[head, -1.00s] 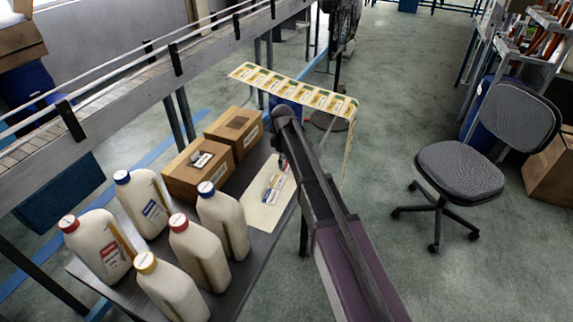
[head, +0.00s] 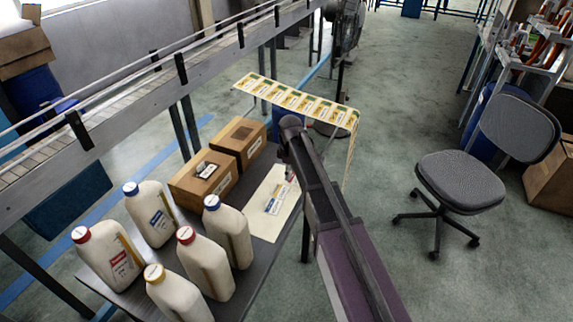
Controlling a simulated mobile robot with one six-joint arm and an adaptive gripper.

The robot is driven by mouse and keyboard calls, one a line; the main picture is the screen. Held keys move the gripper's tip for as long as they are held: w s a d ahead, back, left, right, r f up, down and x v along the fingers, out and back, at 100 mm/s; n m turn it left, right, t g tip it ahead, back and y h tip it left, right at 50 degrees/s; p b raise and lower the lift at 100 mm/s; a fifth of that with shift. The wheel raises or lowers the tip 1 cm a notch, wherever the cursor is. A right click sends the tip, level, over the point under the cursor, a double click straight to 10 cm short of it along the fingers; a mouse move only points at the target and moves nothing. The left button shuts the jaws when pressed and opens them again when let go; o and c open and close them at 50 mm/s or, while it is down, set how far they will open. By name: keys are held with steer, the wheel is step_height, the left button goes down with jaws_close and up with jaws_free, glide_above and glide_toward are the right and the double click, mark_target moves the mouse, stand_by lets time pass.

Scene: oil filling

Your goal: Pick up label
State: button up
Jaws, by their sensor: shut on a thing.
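Small printed labels (head: 275,200) lie on a cream sheet (head: 262,225) on the dark table, just left of my arm. A long strip of yellow and green labels (head: 297,100) stretches behind the table and hangs down at its right end. My gripper (head: 290,173) is mostly hidden behind my own arm link, over the right edge of the cream sheet. Only a small dark part with a reddish spot shows. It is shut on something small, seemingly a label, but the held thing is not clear.
Several cream bottles (head: 205,263) with coloured caps stand at the front of the table (head: 253,272). Two cardboard boxes (head: 203,178) stand behind them. A conveyor (head: 140,95) runs along the left. An office chair (head: 460,180) stands right, with open floor between.

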steer(key=s+d, duration=0.1)
steer(key=s, duration=0.2)
steer(key=s+d, duration=0.1)
steer(key=s, duration=0.3)
steer(key=s+d+r+p, duration=0.1)
steer(key=s+d, duration=0.1)
steer(key=s, duration=0.1)
steer(key=shift+s, duration=0.3)
